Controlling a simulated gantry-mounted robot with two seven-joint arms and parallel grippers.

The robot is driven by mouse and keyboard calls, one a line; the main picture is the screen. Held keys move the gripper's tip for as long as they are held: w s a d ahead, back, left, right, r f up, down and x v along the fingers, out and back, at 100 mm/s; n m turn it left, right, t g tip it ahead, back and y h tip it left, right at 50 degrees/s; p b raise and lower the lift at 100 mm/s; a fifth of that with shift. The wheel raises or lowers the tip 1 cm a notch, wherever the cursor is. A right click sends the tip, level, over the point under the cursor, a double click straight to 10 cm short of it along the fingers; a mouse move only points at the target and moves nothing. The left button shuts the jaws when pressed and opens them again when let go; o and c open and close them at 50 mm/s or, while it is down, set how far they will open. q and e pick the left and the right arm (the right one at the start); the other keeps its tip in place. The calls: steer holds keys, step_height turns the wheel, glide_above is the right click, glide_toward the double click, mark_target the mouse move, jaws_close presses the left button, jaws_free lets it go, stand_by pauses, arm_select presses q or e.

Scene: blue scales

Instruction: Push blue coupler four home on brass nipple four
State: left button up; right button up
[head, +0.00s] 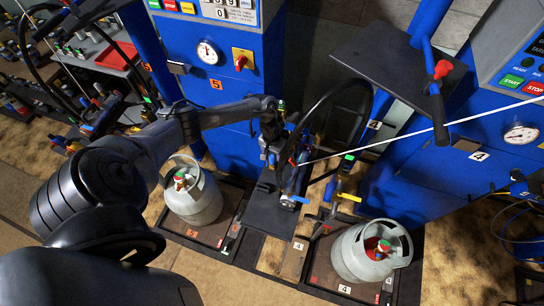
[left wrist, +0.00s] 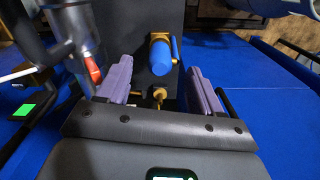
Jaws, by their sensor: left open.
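In the left wrist view a blue coupler (left wrist: 161,58) with a brass-coloured collar and a thin blue lever stands out from a dark upright panel, between my fingers. Just below it in the picture is a small brass fitting (left wrist: 159,94), perhaps the nipple; I cannot tell whether the two touch. My left gripper (left wrist: 160,68) is open, its two purple fingers apart on either side, with a gap to the coupler. In the head view my left gripper (head: 290,160) is by the dark stand between the two scales, and the coupler is not clear there. My right gripper is not in view.
Grey gas cylinders stand on the scale at left (head: 193,196) and the scale marked 4 (head: 370,252). A dark shelf (head: 398,68) juts out above right. Black hoses (head: 368,115) and a thin white line (head: 440,125) run near the gripper. A silver, red-tipped part (left wrist: 85,45) is close to the left finger.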

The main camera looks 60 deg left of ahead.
mark_target(272, 157)
arm_select(q)
steer(key=shift+r+p, duration=0.3)
steer(key=shift+r, duration=1.65)
